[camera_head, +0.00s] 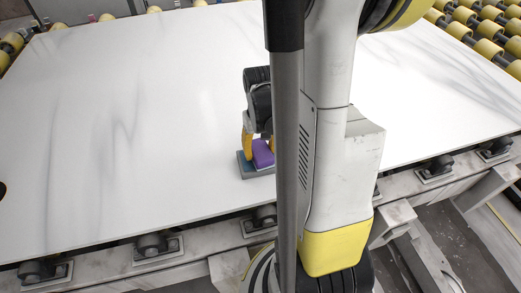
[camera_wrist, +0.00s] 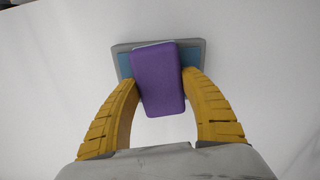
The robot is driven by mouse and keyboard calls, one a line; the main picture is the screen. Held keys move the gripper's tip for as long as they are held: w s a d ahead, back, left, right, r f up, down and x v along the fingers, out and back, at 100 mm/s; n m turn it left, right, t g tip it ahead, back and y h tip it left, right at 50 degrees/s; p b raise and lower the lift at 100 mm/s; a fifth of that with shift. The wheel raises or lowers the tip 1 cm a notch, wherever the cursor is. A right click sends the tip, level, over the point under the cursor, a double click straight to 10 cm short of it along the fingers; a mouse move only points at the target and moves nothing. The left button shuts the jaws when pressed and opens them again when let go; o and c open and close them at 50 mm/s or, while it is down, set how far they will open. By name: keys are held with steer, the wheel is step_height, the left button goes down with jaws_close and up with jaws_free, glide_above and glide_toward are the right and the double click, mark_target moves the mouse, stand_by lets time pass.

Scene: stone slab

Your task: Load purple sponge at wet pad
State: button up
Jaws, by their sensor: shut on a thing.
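The purple sponge (camera_wrist: 158,82) is between the two yellow fingers of my gripper (camera_wrist: 159,88), which is shut on it. In the wrist view it covers the middle of the wet pad (camera_wrist: 124,64), a blue pad with a grey rim. In the head view the purple sponge (camera_head: 263,152) is at the pad (camera_head: 245,168), near the slab's front edge. My gripper (camera_head: 256,143) is above the pad there, partly hidden by my arm and a grey pole. I cannot tell whether the sponge touches the pad.
The white veined stone slab (camera_head: 150,110) lies broad and clear around the pad. Yellow rollers (camera_head: 488,45) line the back right. A metal frame with rollers (camera_head: 155,245) runs along the front edge.

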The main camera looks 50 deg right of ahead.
mark_target(260, 149)
step_height(260, 149, up, 7)
steer(key=p, duration=0.5)
steer(key=shift+p, duration=0.3)
steer(key=shift+w, duration=0.1)
stand_by(0.5)
